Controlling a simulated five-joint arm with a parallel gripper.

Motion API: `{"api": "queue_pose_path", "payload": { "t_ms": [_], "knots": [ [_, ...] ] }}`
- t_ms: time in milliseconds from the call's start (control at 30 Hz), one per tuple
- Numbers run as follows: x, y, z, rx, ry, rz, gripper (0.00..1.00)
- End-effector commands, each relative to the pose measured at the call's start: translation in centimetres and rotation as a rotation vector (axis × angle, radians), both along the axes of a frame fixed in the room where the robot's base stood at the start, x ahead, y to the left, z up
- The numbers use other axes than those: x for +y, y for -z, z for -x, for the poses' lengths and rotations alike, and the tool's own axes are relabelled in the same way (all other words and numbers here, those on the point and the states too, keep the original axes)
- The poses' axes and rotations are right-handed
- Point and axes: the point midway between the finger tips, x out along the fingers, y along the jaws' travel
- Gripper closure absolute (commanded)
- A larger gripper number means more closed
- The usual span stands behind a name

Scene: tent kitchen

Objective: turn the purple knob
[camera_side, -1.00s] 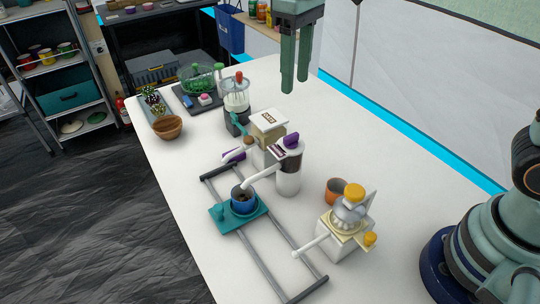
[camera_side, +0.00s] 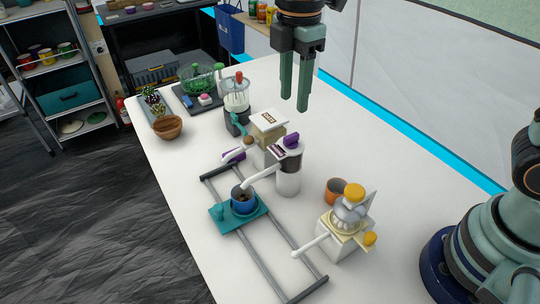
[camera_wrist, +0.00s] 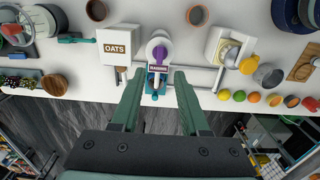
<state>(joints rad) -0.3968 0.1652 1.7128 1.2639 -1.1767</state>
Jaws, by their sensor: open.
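The purple knob (camera_side: 292,140) sits on top of a white and dark dispenser (camera_side: 288,180) that has a white spout. In the wrist view the knob (camera_wrist: 161,54) shows above a label that seems to read "RAISINS". My gripper (camera_side: 294,104) hangs fingers down above and behind the dispenser in the side view, open and empty, apart from the knob. In the wrist view its fingers (camera_wrist: 158,82) spread on either side of the picture's middle, with the knob seen beyond their tips.
A box marked "OATS" (camera_wrist: 114,47) stands beside the dispenser. A blue cup (camera_side: 244,204) sits on a teal carriage (camera_side: 223,226) on grey rails (camera_side: 271,247) below the spout. A white juicer with yellow parts (camera_side: 345,240) and an orange cup (camera_side: 335,190) stand to the right.

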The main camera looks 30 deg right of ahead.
Motion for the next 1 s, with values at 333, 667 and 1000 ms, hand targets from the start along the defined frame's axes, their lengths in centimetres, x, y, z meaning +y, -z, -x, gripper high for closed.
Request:
{"api": "queue_pose_path", "payload": {
  "t_ms": [333, 667, 1000],
  "knots": [
    [0.0, 6.4, 0.1, 0.003, 0.002, 0.001, 0.55],
    [0.0, 8.5, 0.0, 0.0, 0.002, 0.0, 0.55],
    [0.0, 8.5, 0.0, 0.0, 0.002, 0.0, 1.0]
  ]
}}
